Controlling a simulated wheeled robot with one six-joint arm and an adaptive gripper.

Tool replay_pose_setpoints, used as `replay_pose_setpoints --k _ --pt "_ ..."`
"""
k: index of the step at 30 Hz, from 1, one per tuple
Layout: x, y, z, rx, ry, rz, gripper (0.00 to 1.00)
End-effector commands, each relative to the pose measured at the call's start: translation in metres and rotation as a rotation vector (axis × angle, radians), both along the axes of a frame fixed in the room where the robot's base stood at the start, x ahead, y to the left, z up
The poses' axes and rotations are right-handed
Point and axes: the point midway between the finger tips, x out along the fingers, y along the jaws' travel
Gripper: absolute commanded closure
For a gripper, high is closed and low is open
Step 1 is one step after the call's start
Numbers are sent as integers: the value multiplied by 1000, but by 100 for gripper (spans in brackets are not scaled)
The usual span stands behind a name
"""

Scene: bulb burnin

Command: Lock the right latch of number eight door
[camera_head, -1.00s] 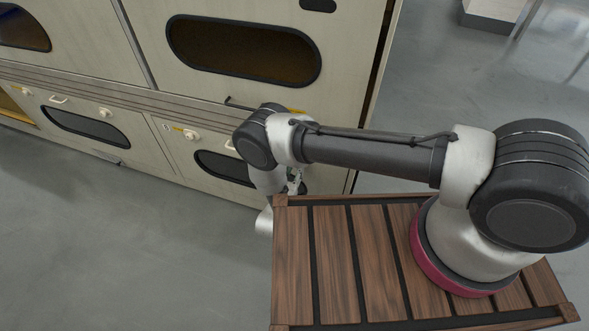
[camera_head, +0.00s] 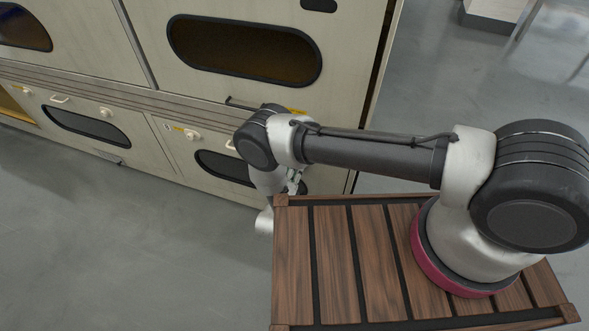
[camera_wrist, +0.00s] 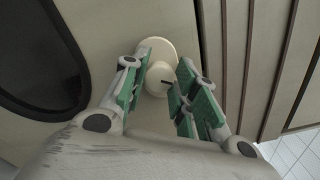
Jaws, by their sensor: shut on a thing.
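The right latch (camera_wrist: 157,66) is a round cream disc with a raised knob and a short black mark, on the cream door (camera_wrist: 120,28) in the wrist view. My gripper (camera_wrist: 165,82), with green finger pads, is shut on its knob, one finger on each side. In the head view, my gripper (camera_head: 294,183) is partly hidden behind my arm, in front of the lower right door (camera_head: 172,151). That door has a dark oval window (camera_head: 222,167) and another cream latch (camera_head: 192,134) at its upper left. I cannot read a number on it.
A lower door (camera_head: 85,125) with its own window and latches is to the left. An upper door (camera_head: 243,50) with a wide dark window is above. Grey floor (camera_head: 130,240) lies open in front. Slatted panelling (camera_wrist: 235,60) is right of the latch.

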Motion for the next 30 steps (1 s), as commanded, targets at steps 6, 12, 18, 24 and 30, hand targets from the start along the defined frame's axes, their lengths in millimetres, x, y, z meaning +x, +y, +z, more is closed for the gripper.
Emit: replay_pose_setpoints --k 6,12,18,24,30 --pt "0 1 -1 -187 68 2 100" --pt "0 1 -1 -338 123 2 100" --pt "0 1 -2 -449 164 2 100" --pt "0 2 -2 -516 188 2 100" --pt "0 2 -2 -543 197 3 100"
